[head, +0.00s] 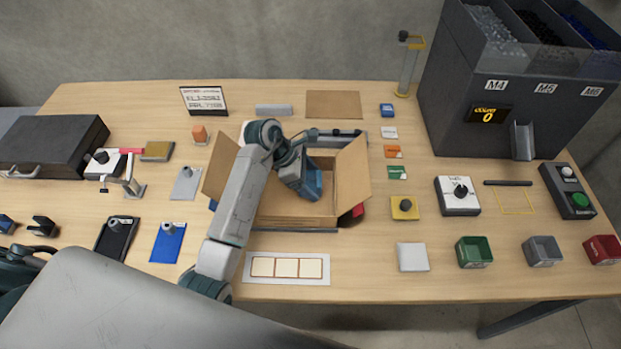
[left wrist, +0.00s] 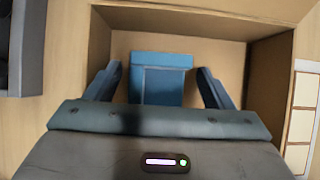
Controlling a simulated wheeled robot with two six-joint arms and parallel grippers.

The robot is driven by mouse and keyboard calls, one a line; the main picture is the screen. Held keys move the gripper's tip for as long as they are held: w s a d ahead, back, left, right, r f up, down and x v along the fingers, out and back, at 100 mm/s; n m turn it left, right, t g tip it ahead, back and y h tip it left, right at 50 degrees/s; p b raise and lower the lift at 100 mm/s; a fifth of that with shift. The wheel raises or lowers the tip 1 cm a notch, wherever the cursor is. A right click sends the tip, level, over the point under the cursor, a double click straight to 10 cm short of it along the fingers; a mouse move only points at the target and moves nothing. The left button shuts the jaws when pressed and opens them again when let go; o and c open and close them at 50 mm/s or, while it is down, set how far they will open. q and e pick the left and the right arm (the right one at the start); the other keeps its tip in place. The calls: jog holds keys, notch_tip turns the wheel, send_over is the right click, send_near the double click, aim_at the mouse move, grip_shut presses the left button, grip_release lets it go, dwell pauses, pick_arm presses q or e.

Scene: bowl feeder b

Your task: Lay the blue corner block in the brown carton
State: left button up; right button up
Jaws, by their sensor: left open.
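The brown carton (head: 353,174) stands open in the middle of the table, with its flaps spread. My left gripper (head: 312,187) reaches down into it from above. In the left wrist view, the blue corner block (left wrist: 163,78) is inside the carton (left wrist: 195,48), between the two fingers of my open left gripper (left wrist: 158,88). A gap shows on each side of the block. I cannot tell whether the block rests on the carton's floor. In the head view, my arm and gripper hide much of the carton's inside. My right gripper is not in view.
A white card with framed squares (head: 288,267) lies in front of the carton. A yellow block with a black knob (head: 404,208) and a white knob box (head: 458,196) stand to the right. A dark dispenser (head: 480,117) stands at the back right.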

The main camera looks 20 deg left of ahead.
pick_arm(q)
jog(key=shift+r, duration=0.3)
jog(key=p+v, duration=0.5)
jog(key=v, duration=0.6)
jog(key=shift+a+r+p, duration=0.25)
jog(key=shift+p, duration=0.1)
